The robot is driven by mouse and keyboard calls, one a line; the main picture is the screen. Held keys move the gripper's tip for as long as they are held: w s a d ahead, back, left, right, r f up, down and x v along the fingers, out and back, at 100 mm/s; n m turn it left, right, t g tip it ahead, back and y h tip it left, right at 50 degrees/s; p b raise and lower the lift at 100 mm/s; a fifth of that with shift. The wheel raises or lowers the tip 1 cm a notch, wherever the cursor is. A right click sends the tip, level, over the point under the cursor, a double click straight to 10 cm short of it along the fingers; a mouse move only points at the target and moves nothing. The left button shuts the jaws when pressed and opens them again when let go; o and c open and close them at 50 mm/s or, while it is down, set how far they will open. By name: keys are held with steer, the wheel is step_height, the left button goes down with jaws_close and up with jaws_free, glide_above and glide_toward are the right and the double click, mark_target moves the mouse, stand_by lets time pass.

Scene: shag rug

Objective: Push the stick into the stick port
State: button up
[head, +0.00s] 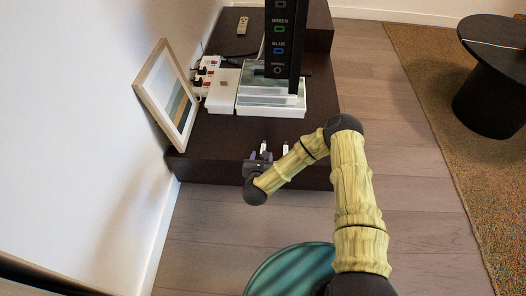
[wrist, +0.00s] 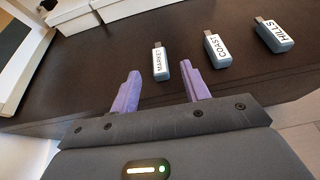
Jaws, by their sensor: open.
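Three small grey-and-white sticks lie apart on a dark low cabinet: one labelled MARKET (wrist: 160,62), one labelled COAST (wrist: 217,50) and one labelled HILLS (wrist: 273,36). Each has a metal plug end pointing away from me. Two sticks show small in the head view, their labels unreadable. My gripper (wrist: 160,72) is open and empty, with purple fingers; the MARKET stick shows between and beyond the fingertips, not held. In the head view my gripper (head: 260,157) is at the cabinet's near edge. A tall dark panel (head: 284,45) has outlined slots labelled GREEN and BLUE; its top is cut off.
A white box device (head: 222,92) and white tray (head: 272,109) stand on the cabinet (head: 220,150), with power plugs (head: 206,68) behind. A framed picture (head: 168,95) leans at the left wall. A remote (head: 242,26) lies at the back. A round black table (head: 495,75) stands right.

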mark_target(263, 148)
steer(key=b+x, duration=0.4)
steer(key=shift+w+a+f, duration=0.1)
steer(key=shift+w+f, duration=0.2)
steer(key=shift+w, duration=0.25)
jaws_close()
stand_by(0.3)
steer(key=shift+r, duration=0.15)
